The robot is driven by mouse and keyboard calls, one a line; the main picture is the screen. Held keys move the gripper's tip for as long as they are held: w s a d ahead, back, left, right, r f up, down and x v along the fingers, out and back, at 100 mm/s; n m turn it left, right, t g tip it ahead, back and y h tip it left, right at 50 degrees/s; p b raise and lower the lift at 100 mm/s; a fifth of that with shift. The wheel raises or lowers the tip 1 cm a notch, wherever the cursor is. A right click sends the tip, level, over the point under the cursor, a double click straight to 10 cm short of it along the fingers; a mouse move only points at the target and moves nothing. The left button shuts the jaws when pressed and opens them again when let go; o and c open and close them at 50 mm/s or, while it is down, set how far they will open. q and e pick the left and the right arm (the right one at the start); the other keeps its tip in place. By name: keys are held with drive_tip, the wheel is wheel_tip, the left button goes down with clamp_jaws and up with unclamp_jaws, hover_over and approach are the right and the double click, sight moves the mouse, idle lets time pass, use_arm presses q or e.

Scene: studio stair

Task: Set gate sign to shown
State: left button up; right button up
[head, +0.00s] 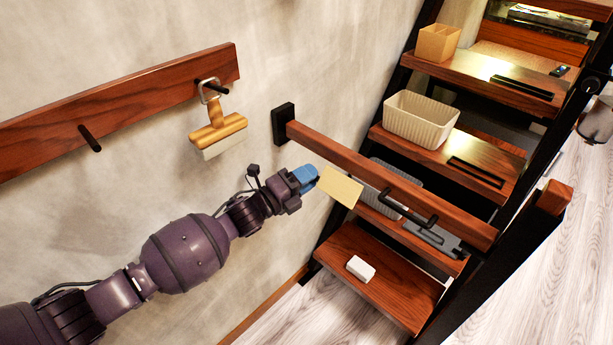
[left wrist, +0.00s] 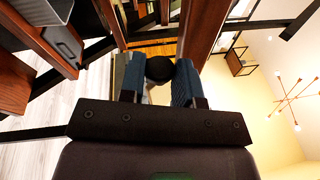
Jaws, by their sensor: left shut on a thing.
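The gate sign (head: 340,187), a plain pale yellow plate, is beside the wooden gate bar (head: 390,180), tilted, just past my left fingertips. My left gripper (head: 306,178) has blue fingers and is shut on the sign's near end. In the left wrist view my left gripper (left wrist: 158,85) has a dark rounded piece (left wrist: 160,68) between its fingers. I cannot tell whether the sign touches the bar. The gate bar spans the stair front from a black wall bracket (head: 284,124) and carries a black handle (head: 408,207). My right gripper is out of view.
Stair treads behind the bar hold a cream basket (head: 421,118), a wooden box (head: 438,42), a grey basket (head: 392,178) and a small white block (head: 361,268).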

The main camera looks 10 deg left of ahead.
use_arm(q)
drive_tip(key=shift+f, duration=0.1)
idle(0.3)
drive_tip(key=o, duration=0.9)
drive_tip(key=shift+s+a, duration=0.1)
drive_tip(key=shift+p+v, duration=0.75)
drive_tip(key=shift+v, duration=4.55)
